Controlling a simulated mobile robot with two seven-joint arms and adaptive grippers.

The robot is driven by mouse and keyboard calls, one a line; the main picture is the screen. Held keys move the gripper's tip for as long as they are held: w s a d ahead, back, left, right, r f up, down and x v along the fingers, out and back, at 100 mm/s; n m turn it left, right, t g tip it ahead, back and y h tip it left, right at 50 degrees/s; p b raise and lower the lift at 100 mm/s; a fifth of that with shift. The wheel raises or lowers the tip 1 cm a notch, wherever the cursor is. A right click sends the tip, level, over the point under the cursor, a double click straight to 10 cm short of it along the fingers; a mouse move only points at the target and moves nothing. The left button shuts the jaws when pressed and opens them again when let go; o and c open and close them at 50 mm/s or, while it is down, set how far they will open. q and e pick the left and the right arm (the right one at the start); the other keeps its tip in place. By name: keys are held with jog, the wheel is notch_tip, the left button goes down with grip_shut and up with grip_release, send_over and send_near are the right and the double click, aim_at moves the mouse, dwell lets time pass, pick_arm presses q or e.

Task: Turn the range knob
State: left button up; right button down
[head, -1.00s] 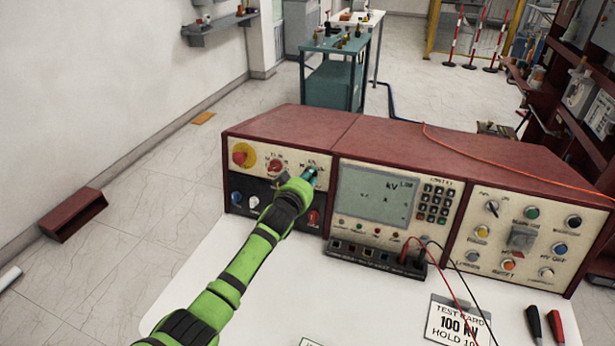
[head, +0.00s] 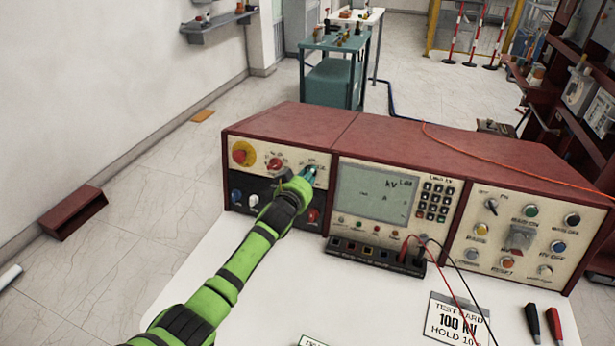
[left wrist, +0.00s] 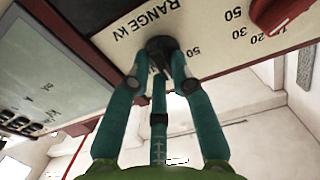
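The range knob (left wrist: 161,44) is a small black knob on the cream panel, beside the printed words RANGE kV, which appear inverted in the left wrist view. My left gripper (left wrist: 160,60) has its teal fingers closed in around this knob, with the tips against its sides. In the head view my left gripper (head: 309,175) is at the upper right of the console's left panel, and my green wrist hides the knob there. The knob's pointer direction cannot be told. My right gripper is in neither view.
The dark red console (head: 400,150) has a display (head: 375,195), a keypad and several other knobs. A red knob (left wrist: 285,12) is near the range knob. Red and black leads (head: 408,245) run from the sockets over the white table (head: 240,300). A test card (head: 458,318) lies in front.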

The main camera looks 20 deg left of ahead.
pick_arm(q)
jog(key=shift+o, duration=0.8)
jog(key=shift+s, duration=0.1)
jog(key=s+r, duration=0.2)
jog(key=s, duration=0.9)
jog(key=shift+s+a, duration=0.2)
jog(key=shift+s, duration=0.1)
jog(key=shift+r, duration=0.1)
